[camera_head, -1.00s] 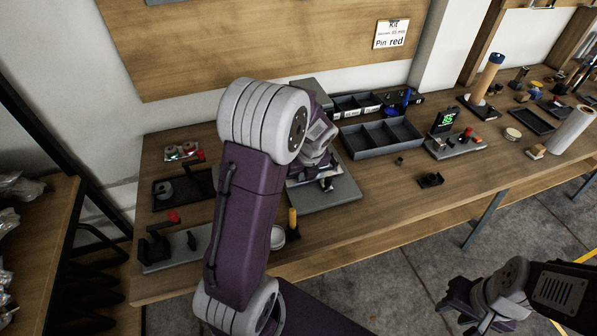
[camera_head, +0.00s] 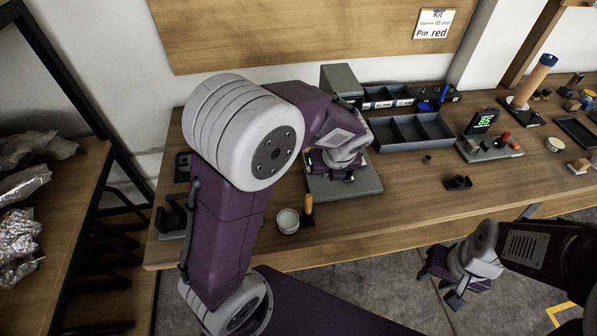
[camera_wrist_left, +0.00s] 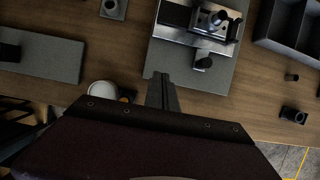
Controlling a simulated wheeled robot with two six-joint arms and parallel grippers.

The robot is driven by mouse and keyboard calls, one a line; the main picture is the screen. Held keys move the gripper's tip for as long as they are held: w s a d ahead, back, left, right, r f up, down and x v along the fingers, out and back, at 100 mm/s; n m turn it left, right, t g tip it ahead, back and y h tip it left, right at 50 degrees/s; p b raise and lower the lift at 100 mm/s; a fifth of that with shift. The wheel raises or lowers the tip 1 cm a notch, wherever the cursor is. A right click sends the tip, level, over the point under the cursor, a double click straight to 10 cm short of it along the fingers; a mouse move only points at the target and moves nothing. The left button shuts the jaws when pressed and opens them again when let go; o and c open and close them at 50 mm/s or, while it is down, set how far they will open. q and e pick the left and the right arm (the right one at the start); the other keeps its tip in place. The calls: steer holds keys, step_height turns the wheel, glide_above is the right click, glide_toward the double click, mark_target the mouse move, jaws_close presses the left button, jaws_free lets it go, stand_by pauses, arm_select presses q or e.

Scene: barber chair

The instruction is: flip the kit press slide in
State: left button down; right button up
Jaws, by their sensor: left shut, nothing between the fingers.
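The press has a grey base plate (camera_head: 358,189) on the bench and a grey block (camera_head: 341,80) behind it. My left arm covers its middle in the head view. In the left wrist view the grey plate (camera_wrist_left: 168,63) carries a metal slide piece (camera_wrist_left: 180,37) and a dark block with a round knob (camera_wrist_left: 215,20). My left gripper (camera_wrist_left: 163,80) is shut and empty, its tips in front of the plate's near edge in that view; contact cannot be told. In the head view my left gripper (camera_head: 345,172) is over the plate. My right gripper (camera_head: 440,287) hangs open and empty off the bench front.
A sectioned dark tray (camera_head: 410,132) stands right of the press. A device with a green display (camera_head: 482,123) is further right. A white cup (camera_head: 288,221) and a yellow-handled tool (camera_head: 308,208) are near the front. A sign (camera_head: 433,23) reads "Pin red".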

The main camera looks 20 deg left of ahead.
mark_target(317, 176)
arm_select(q)
steer(key=shift+s+f, duration=0.1)
steer(key=shift+s, duration=0.05)
steer(key=b+x, duration=0.3)
steer(key=x, duration=0.7)
steer(key=w+a, duration=0.1)
steer(key=w, duration=0.1)
steer(key=shift+w+a, duration=0.35)
steer(key=shift+a, duration=0.05)
steer(key=shift+w+a, duration=0.2)
steer(key=shift+w, duration=0.1)
